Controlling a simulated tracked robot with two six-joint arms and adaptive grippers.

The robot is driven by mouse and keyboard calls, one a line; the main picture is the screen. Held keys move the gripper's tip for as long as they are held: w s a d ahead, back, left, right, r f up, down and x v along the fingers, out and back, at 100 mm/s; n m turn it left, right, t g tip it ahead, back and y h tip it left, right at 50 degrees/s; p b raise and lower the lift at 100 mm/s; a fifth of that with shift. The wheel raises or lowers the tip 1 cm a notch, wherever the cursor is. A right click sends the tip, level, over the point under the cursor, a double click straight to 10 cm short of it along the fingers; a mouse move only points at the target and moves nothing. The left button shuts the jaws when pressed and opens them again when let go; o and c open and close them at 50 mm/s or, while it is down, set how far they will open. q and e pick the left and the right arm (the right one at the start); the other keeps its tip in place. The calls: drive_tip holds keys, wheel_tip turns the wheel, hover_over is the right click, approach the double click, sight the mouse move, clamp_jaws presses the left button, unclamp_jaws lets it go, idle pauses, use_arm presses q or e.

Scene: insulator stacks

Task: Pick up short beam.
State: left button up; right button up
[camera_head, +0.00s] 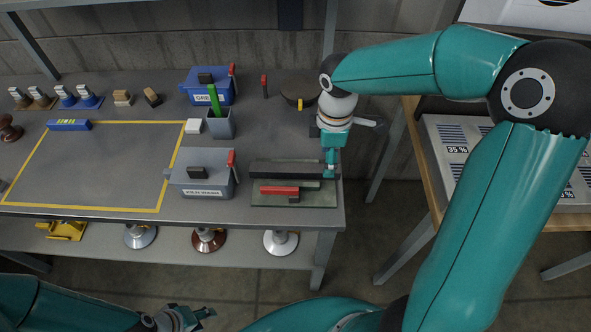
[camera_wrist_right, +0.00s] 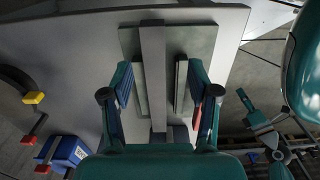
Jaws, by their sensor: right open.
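A long dark grey beam (camera_head: 290,168) lies lengthwise on a grey-green plate (camera_head: 325,198) at the bench's right end. A shorter red bar (camera_head: 278,190) lies in front of it, close to a small dark block; I cannot tell which piece is the short beam. My right gripper (camera_head: 330,170) is over the dark beam's right part, pointing down. In the right wrist view its fingers (camera_wrist_right: 161,95) are open, with the dark beam (camera_wrist_right: 153,65) running between them. The red bar is mostly hidden by a finger there. My left gripper (camera_head: 198,318) is low, in front of the bench, away from the beams.
The yellow-outlined area (camera_head: 85,165) is mostly clear. Several insulators sit on the lower shelf.

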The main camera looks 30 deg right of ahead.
drive_tip(key=shift+w+d+f, duration=0.1)
drive_tip(key=shift+w+f, duration=0.1)
drive_tip(key=shift+f, duration=1.2)
drive_tip(key=shift+w+d+f, duration=0.1)
drive_tip(key=shift+w+f, duration=0.05)
drive_tip(key=shift+f, duration=1.2)
clamp_jaws()
